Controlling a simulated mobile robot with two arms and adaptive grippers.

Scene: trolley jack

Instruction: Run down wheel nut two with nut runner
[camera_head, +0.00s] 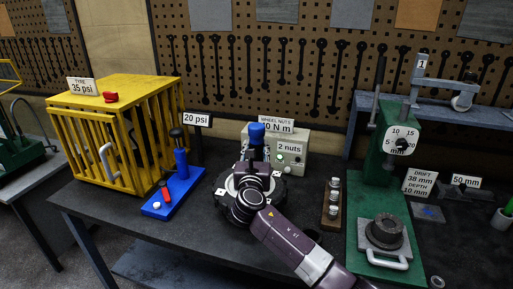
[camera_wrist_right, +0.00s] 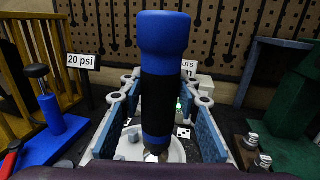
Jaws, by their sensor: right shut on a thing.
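The nut runner (camera_head: 256,131) has a blue cap and a black body. My right gripper (camera_head: 256,158) is shut on it and holds it over the wheel (camera_head: 229,185), a dark ring lying on the bench. In the right wrist view the nut runner (camera_wrist_right: 164,85) stands nearly upright between the fingers of my right gripper (camera_wrist_right: 165,88). Its lower end is over the pale wheel hub (camera_wrist_right: 178,154), where small grey nuts (camera_wrist_right: 133,138) show. The tool's tip is mostly hidden, so I cannot tell whether it sits on a nut. My left gripper is not in view.
Behind the wheel is a nut control box (camera_head: 291,150) with a green light and a "2 nuts" label. A rack of loose nuts (camera_head: 332,205) stands right of the wheel. A yellow cage (camera_head: 125,95) and blue pump (camera_head: 180,165) are left, a green press (camera_head: 375,150) right.

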